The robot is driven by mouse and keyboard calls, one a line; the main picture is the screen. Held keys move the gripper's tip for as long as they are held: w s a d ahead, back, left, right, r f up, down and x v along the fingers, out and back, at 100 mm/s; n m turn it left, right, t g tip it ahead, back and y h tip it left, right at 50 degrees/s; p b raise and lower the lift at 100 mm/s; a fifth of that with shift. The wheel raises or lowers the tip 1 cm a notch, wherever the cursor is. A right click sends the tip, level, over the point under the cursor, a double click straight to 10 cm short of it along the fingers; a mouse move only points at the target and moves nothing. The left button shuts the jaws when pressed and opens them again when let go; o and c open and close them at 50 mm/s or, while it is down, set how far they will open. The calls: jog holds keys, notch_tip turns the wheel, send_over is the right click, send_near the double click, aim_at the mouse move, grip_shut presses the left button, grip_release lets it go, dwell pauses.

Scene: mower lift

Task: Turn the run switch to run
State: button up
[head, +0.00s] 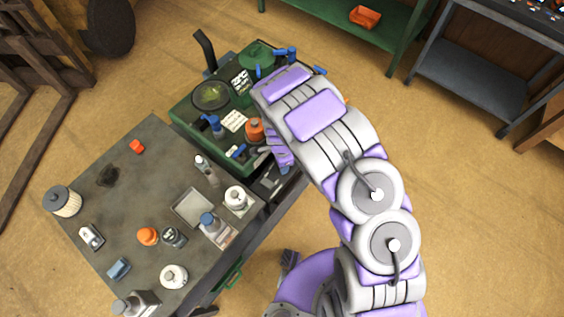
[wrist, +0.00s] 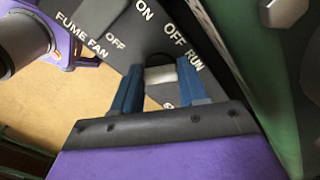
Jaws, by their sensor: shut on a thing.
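The run switch (wrist: 161,74) shows in the wrist view as a pale grip on a dark panel (wrist: 118,50). The words OFF and RUN stand beside it, and a third label is mostly covered. My gripper (wrist: 160,82) has its blue fingers on either side of the switch, shut on it. I cannot tell which label the switch points to. In the head view my gripper (head: 279,152) is low at the right side of the green machine (head: 183,110). The switch is hidden there.
A FUME FAN control with OFF and ON labels shares the panel. The grey workbench (head: 110,215) at the lower left carries bottles, an orange cap (head: 148,236) and a tray (head: 193,208). Green and grey shelves stand at the back right. The floor on the right is clear.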

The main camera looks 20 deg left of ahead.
jog(key=shift+w+a+r, duration=0.1)
jog(key=shift+w+a, duration=0.05)
jog(key=o, duration=1.1)
jog(key=shift+a, duration=0.1)
jog(key=shift+c, duration=0.2)
jog(key=shift+r, duration=0.4)
notch_tip(320, 180, up, 16)
jog(key=p, duration=0.2)
jog(key=shift+r, duration=0.15)
